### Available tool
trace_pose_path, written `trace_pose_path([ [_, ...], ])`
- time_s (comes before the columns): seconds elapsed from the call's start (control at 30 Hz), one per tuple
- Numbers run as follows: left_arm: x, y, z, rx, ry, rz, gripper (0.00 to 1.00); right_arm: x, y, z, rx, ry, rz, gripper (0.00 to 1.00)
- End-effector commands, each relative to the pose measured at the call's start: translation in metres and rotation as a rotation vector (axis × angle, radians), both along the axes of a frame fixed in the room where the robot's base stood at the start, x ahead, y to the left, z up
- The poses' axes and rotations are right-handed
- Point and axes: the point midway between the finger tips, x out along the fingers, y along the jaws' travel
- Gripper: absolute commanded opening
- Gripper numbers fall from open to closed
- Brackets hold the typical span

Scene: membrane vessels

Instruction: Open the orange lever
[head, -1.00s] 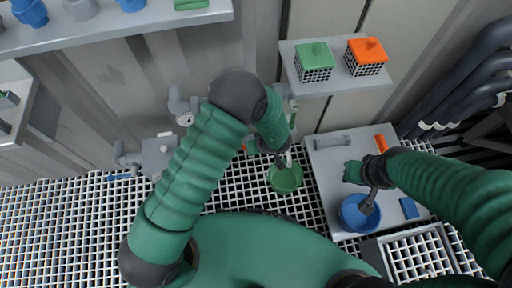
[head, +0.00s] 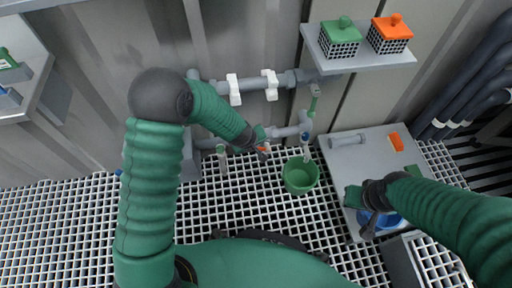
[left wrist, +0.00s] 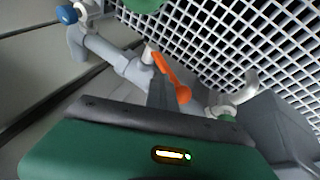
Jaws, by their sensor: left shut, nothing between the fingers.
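The orange lever (left wrist: 172,76) sits on a grey pipe valve in the left wrist view. It slants down and right, just right of my left gripper's closed fingers (left wrist: 161,92); whether they touch it is unclear. In the head view only a small bit of the orange lever (head: 264,149) shows beside my left gripper (head: 266,141), which is shut and empty at the lower pipe. My right gripper (head: 368,225) is above the blue bowl (head: 388,220) at the right; its finger opening is not clear.
A green bucket (head: 300,175) stands on the grating below the pipe outlet. A green-handled valve (head: 314,100) is on the pipe above. A shelf (head: 365,62) holds green and orange lidded baskets. A grey table (head: 370,160) stands right.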

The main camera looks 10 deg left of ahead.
Motion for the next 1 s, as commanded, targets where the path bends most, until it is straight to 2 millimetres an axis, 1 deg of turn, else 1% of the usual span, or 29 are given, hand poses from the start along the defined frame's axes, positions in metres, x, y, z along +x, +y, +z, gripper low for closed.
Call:
trace_pose_path([
  [0.03,0.0,0.002,-0.005,0.002,0.0,-0.001,0.0,0.0,0.0,-0.008,0.0,0.0,0.0,0.27],
  [0.23,-0.004,0.013,-0.014,0.002,0.002,0.002,0.0,0.0,0.0,-0.017,0.0,0.0,0.0,0.27],
  [0.6,-0.011,0.027,-0.033,0.001,0.001,0.001,0.0,0.0,0.0,-0.021,0.0,0.0,0.0,0.27],
  [1.0,-0.014,0.032,-0.047,0.002,0.006,0.002,0.0,0.0,0.0,-0.023,0.0,0.0,0.0,0.27],
])
